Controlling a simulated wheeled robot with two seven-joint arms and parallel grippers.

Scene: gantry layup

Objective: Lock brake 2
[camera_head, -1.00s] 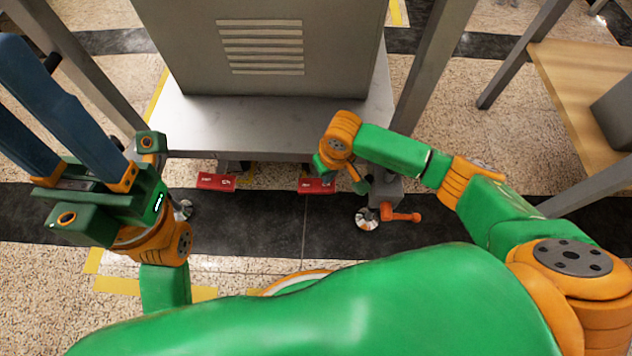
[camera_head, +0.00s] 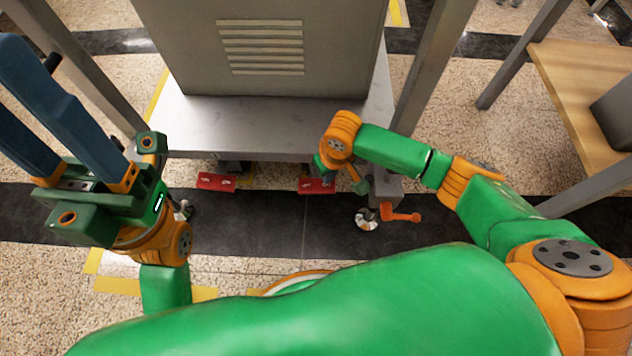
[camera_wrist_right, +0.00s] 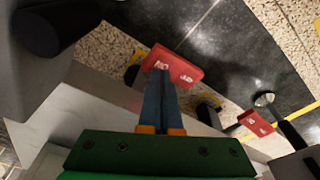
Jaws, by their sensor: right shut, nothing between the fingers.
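Two red brake pedals with white lettering show under the cart's front edge in the head view, a left one (camera_head: 215,182) and a right one (camera_head: 317,186). I cannot tell from the lettering which is brake 2. My right gripper (camera_wrist_right: 160,74) is shut and empty, its blue fingertips at the larger red pedal (camera_wrist_right: 173,65) in the right wrist view. Whether they touch is unclear. In the head view its fingers are hidden behind the wrist and cart edge. The other pedal (camera_wrist_right: 255,122) shows at the right of the wrist view. My left gripper (camera_head: 45,125) is open and empty, fingers pointing up-left.
The grey cart shelf (camera_head: 250,130) bears a vented cabinet (camera_head: 265,50) and overhangs the pedals. A caster (camera_head: 367,219) and an orange lever (camera_head: 402,214) are right of the pedals. A wooden table (camera_head: 575,95) stands at right. Dark floor in front of the pedals is clear.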

